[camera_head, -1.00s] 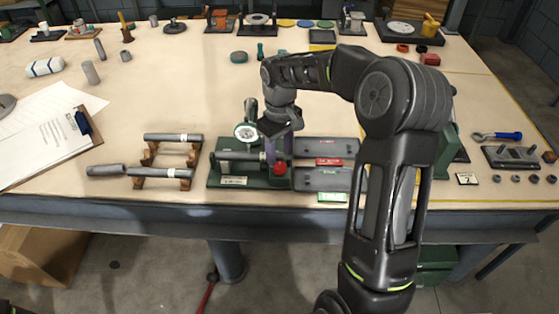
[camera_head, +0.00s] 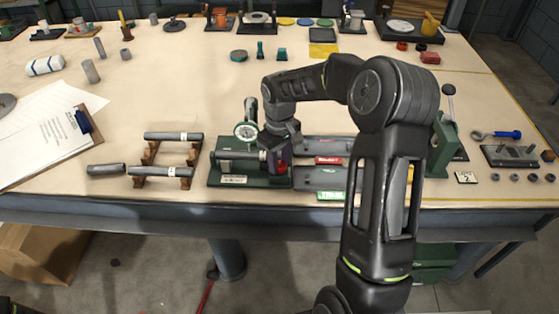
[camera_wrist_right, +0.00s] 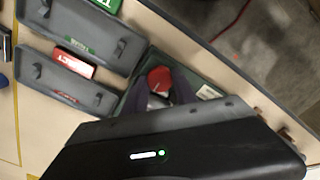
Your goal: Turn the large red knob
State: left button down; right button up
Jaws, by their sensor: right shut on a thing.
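The large red knob (camera_head: 283,169) sits at the right end of a green fixture (camera_head: 225,181) near the table's front edge. The fixture carries a grey cylinder and a round white dial gauge (camera_head: 246,131). My right gripper (camera_head: 275,160) reaches down to the knob and is shut on it. In the right wrist view the red knob (camera_wrist_right: 160,78) shows between the dark fingers, partly hidden by the gripper body. My left gripper is in neither view.
Two grey trays lie right of the fixture, one with a red label (camera_head: 329,161), one with a green label (camera_head: 331,196). Left are wooden cradles (camera_head: 160,183) holding grey cylinders, and a clipboard (camera_head: 45,130). A green block (camera_head: 439,145) stands right of my arm.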

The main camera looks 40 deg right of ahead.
grip_shut()
jog(key=shift+m+b, duration=0.35)
jog(key=shift+m, duration=0.15)
jog(key=shift+f+m+b, duration=0.1)
jog(key=shift+m+b, duration=0.35)
jog(key=shift+m, duration=0.45)
jog(key=shift+m+b, duration=0.45)
jog(key=shift+m, duration=0.65)
jog(key=shift+m+b, duration=0.3)
jog(key=shift+m, duration=1.2)
jog(key=o, duration=0.7)
grip_release()
